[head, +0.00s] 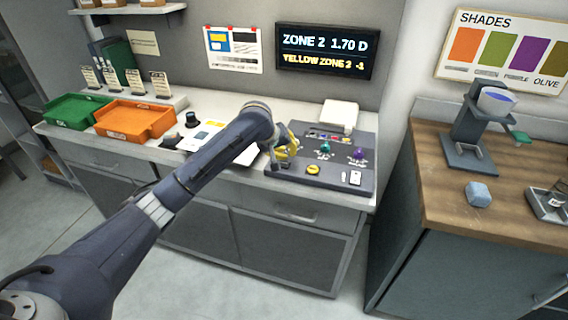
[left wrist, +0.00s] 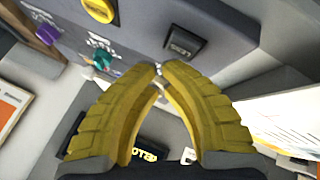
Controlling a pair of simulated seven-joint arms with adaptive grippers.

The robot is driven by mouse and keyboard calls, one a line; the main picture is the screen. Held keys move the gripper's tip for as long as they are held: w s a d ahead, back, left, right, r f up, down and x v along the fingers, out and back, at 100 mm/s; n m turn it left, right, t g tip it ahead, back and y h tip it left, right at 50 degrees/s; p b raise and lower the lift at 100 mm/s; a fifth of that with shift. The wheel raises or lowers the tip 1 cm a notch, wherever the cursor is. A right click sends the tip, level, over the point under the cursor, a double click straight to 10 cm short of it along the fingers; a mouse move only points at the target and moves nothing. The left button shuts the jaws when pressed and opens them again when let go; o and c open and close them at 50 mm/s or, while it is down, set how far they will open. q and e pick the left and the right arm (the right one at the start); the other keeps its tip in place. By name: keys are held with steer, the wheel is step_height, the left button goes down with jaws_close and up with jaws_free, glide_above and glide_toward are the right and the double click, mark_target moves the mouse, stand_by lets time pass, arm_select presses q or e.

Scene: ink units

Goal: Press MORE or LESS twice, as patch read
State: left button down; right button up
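The grey ink console (head: 330,185) stands on the white counter. My left gripper (head: 287,152), with yellow fingers, is over its left side. In the left wrist view its fingertips (left wrist: 158,72) meet with nothing between them. A black labelled button (left wrist: 183,43) lies just beyond the tips, apart in the picture; its label is hard to read. The console also carries a yellow knob (head: 313,169), a teal knob (head: 324,148) and a purple knob (head: 358,154). The wall screen (head: 326,50) reads "ZONE 2 1.70 D" and "YELLOW ZONE 2", with a small negative number. My right gripper is not in view.
A white sheet (head: 240,152) lies left of the console, partly behind my arm. Green (head: 75,110) and orange (head: 135,119) trays stand further left. A test chart (head: 233,50) hangs on the wall. A wooden bench (head: 440,200) at right holds a stand with a cup.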

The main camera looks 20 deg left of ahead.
mark_target(287, 162)
arm_select(q)
steer(key=shift+f, duration=0.95)
stand_by(1.1)
steer(key=shift+r, duration=0.95)
steer(key=shift+r, duration=2.5)
